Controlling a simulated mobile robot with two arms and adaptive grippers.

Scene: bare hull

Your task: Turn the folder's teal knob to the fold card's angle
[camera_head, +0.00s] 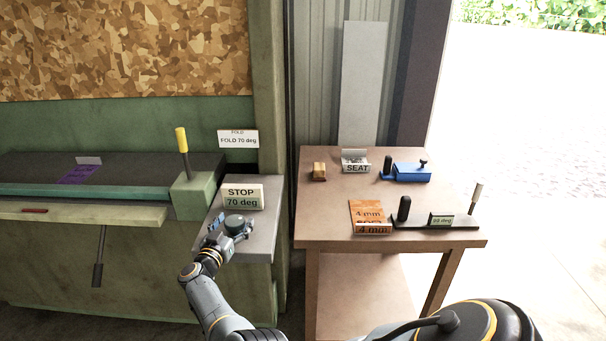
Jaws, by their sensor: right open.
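The teal knob (236,222) is a dark, round piece on the grey side shelf of the green folder (193,193). The fold card (238,140) hangs above and reads "FOLD 70 deg". A small sign (242,198) behind the knob reads "STOP 70 deg". My right gripper (233,226) is open at the knob, with its fingers spread to either side of it. I cannot tell whether the fingers touch the knob. The gripper partly hides the knob's front. My left gripper is not in view.
A yellow-handled lever (182,141) rises left of the shelf.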

